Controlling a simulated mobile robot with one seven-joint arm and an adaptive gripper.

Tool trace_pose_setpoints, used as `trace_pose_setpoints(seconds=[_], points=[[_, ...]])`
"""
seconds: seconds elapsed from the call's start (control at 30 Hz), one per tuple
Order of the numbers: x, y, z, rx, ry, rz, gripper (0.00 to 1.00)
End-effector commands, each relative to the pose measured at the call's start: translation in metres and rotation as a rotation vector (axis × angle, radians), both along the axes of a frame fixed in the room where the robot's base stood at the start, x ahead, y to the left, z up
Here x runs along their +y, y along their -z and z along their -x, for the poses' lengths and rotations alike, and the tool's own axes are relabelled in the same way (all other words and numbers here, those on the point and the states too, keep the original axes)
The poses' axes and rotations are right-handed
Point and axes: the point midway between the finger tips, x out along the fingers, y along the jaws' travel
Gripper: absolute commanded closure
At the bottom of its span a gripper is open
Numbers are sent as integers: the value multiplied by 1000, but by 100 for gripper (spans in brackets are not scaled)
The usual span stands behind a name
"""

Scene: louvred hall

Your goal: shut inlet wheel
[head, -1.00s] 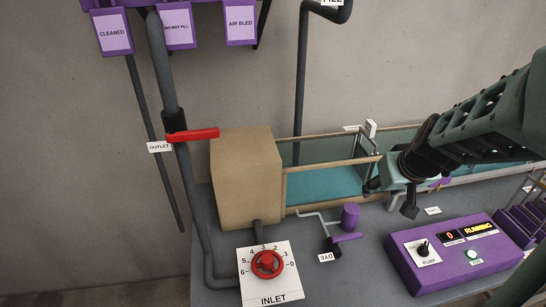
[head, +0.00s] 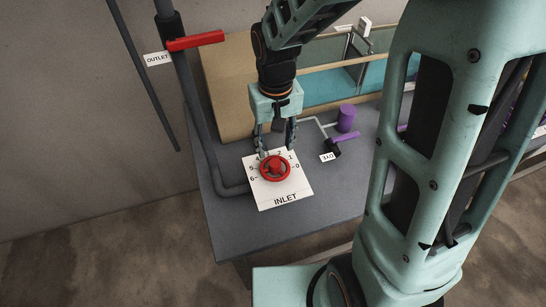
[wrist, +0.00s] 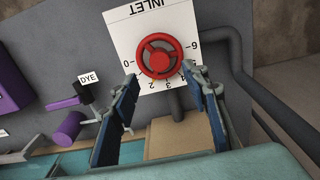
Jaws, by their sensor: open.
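The red inlet wheel (head: 275,169) sits on a white plate marked INLET (head: 286,200) with a numbered scale around it, near the left front of the grey bench. My gripper (head: 277,150) points down just behind the wheel, with its fingers apart. In the wrist view, the wheel (wrist: 159,56) lies beyond and between the two open fingers of my gripper (wrist: 162,88). Nothing is between the fingertips that I can see, and I cannot tell if they touch the plate. The wheel's pointer setting is not clear.
A red outlet lever (head: 196,41) is on the grey pipe at the left. The bench (head: 300,226) is bare in front of the plate.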

Motion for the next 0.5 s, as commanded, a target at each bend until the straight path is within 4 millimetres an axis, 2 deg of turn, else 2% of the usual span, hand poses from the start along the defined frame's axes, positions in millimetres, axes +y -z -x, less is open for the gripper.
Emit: trace_pose_setpoints(seconds=[0.03, 0.5], points=[[0, 11, 0, 2, 0, 1, 58], [-1, 78, 0, 0, -1, 0, 58]])
